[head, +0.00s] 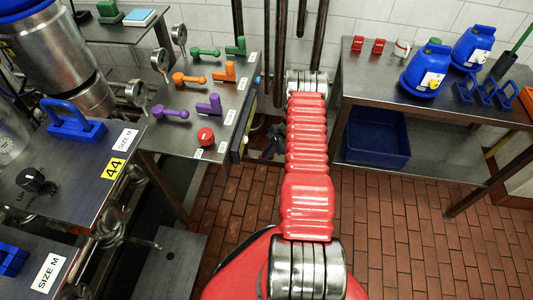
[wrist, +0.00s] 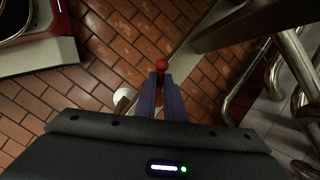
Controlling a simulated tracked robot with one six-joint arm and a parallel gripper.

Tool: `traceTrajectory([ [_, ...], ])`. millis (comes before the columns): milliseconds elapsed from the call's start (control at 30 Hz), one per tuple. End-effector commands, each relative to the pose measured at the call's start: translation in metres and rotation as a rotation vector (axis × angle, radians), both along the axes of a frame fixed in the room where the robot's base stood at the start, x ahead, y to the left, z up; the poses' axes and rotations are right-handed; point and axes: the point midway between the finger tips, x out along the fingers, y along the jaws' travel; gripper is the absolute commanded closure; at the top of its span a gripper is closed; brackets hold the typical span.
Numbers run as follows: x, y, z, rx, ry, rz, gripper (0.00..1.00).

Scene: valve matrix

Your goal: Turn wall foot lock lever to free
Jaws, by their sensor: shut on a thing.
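My gripper (wrist: 161,84) is low above the brick floor in the wrist view, its two dark fingers reaching forward. It is shut on a thin red lever (wrist: 162,65), which I take to be the wall foot lock lever. The red ball end of the lever sticks out just past the fingertips. The rest of the lever and its pivot are mostly hidden between and below the fingers, so I cannot tell its full angle. In the head view my red arm stretches forward and down between the tables, and the lever cannot be made out there.
Shiny curved pipes (wrist: 290,60) stand close on the right in the wrist view. A white round thing (wrist: 124,97) is left of the fingers. In the head view, a valve table (head: 190,140) is left and a steel table with blue containers (head: 427,70) right. The brick floor (head: 390,240) is clear.

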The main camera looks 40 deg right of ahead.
Motion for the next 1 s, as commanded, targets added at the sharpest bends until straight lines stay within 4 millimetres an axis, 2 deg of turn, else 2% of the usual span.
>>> traceTrajectory([
  [600, -0.014, -0.003, -0.001, 0.001, 0.001, 0.564, 1.00],
  [1000, -0.017, -0.005, 0.000, 0.001, 0.002, 0.742, 1.00],
])
